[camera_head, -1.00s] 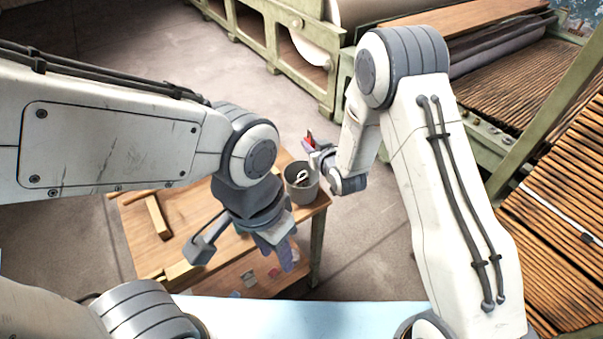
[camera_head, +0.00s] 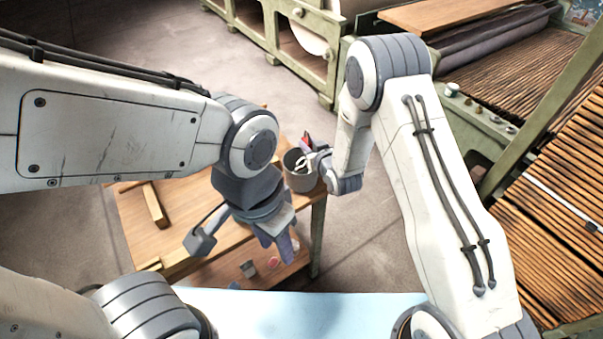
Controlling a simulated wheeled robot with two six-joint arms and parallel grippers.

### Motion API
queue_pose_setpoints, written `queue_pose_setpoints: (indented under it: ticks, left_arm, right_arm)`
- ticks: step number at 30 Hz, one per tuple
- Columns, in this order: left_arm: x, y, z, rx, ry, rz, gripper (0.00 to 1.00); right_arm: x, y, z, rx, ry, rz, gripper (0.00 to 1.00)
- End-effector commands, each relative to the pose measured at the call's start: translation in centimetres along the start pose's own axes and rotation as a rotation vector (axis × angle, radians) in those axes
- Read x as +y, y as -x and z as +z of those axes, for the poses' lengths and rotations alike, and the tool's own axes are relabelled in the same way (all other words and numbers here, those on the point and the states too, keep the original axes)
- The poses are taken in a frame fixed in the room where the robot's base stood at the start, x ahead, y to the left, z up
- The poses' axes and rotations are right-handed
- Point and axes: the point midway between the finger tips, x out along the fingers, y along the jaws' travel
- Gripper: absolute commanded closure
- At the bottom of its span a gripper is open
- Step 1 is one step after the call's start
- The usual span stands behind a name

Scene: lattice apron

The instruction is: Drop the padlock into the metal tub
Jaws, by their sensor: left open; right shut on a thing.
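The metal tub (camera_head: 299,182) is a small grey bucket at the back right corner of the wooden table. My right gripper (camera_head: 308,145) is at the tub's far right side, level with or above its rim. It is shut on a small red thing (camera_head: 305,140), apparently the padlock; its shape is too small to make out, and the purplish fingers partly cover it. A pale loop (camera_head: 301,163) shows at the tub's mouth; I cannot tell what it is. My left gripper (camera_head: 276,248) is open and empty, pointing down over the table's front edge.
The wooden table (camera_head: 190,222) carries wooden bars (camera_head: 155,205) at its left. Small items (camera_head: 248,268) lie on a lower shelf. A green-framed machine (camera_head: 285,45) stands behind, and slatted wood (camera_head: 560,200) is at the right. My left arm hides part of the table.

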Motion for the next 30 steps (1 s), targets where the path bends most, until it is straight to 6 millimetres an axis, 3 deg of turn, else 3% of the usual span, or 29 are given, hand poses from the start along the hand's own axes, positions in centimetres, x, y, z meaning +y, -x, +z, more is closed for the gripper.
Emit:
queue_pose_setpoints:
  ticks: [1, 3, 4, 17, 30]
  left_arm:
    - [0.0, 0.0, 0.0, 0.0, 0.0, 0.0, 0.57]
    - [0.0, 0.0, 0.0, 0.0, 0.0, 0.0, 0.57]
    - [0.0, 0.0, 0.0, 0.0, 0.0, 0.0, 0.57]
    - [0.0, -0.4, 0.0, 0.0, 0.0, 0.0, 0.57]
    - [-0.2, -3.1, 0.2, 0.0, -0.001, 0.0, 0.57]
  right_arm:
    - [0.0, 0.0, -0.1, 0.001, 0.0, 0.0, 0.69]
    - [0.0, 0.0, -0.1, 0.001, 0.0, 0.0, 0.42]
    - [0.0, 0.0, -0.1, 0.001, 0.0, 0.0, 0.38]
    - [0.0, 0.7, 0.1, -0.001, 0.0, 0.0, 0.38]
    - [0.1, 8.3, 0.2, 0.001, 0.0, 0.001, 0.38]
